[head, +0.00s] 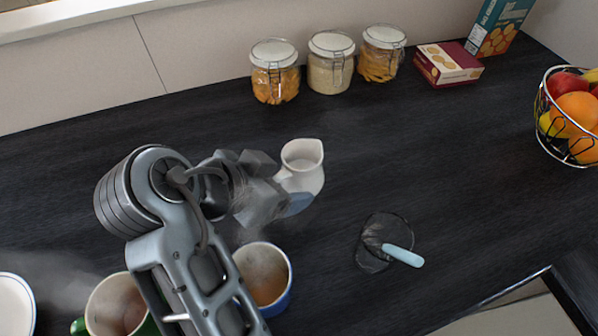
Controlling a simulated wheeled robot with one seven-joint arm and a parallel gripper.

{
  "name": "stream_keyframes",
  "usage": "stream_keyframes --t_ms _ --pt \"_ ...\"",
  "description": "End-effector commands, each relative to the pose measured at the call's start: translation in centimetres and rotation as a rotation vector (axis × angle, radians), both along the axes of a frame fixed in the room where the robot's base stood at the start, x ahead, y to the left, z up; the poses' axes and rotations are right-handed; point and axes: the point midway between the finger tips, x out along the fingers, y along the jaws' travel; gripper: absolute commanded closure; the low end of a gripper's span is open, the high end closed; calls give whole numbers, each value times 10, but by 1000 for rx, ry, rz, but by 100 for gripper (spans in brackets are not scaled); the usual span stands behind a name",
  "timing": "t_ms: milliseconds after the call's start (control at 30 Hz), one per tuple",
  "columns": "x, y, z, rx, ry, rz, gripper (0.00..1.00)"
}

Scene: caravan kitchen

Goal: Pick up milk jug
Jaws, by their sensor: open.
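The white milk jug (308,179) stands upright on the dark worktop near the middle of the head view, its spout toward the upper right. My gripper (285,191) is at the jug's left side, with its fingers reaching toward the jug's lower left and handle area. The jaws are open. The arm and wrist partly hide the jug's left side, so I cannot tell whether a finger touches it or lies around the handle.
A blue mug (284,299) and a green mug (118,305) stand near my arm. Lidded jars (331,70), boxes (446,66) and a fruit basket (566,160) line the back and right. Worktop right of the jug is clear.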

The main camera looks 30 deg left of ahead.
Motion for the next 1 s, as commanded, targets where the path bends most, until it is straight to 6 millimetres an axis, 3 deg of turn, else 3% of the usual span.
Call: stream_keyframes --t_ms 133,900,1000 --pt "0 0 0 0 0 0 23" --pt "0 0 0 0 0 0 96" --pt "0 0 0 0 0 0 100"
